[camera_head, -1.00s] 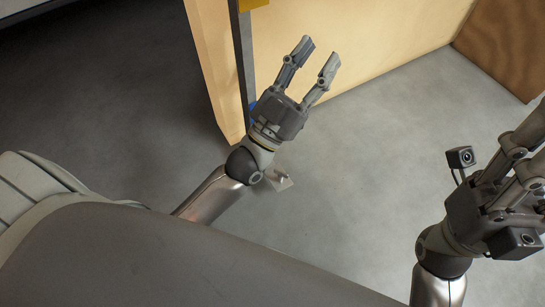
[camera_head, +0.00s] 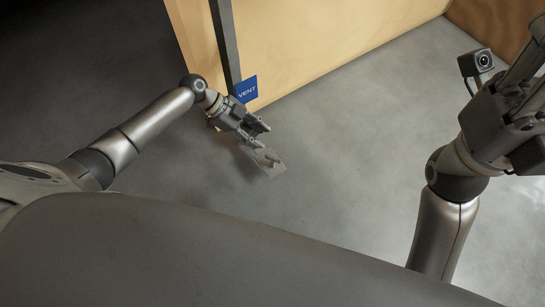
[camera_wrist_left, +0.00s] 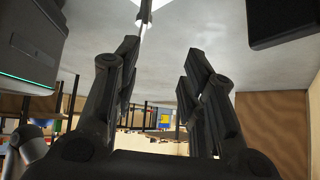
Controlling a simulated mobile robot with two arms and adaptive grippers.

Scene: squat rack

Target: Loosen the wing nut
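My left gripper (camera_head: 262,135) is open and empty, pointing right in the middle of the head view. Its two separated fingers (camera_wrist_left: 160,100) also show in the left wrist view, with nothing between them. A small grey plate with a raised piece on it (camera_head: 264,160) shows just below the left fingertips. I cannot tell whether this is the wing nut or its mount, nor whether the fingers touch it. No wing nut is clearly recognisable. My right gripper (camera_head: 520,85) is at the right edge, its fingertips cut off.
A light wooden panel (camera_head: 320,45) with a dark upright (camera_head: 224,40) and a blue "VENT" sign (camera_head: 246,89) stands behind the left gripper. A brown wooden panel (camera_head: 500,25) is at the top right. Grey floor between the arms is clear. Shelving (camera_wrist_left: 150,118) shows in the wrist view.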

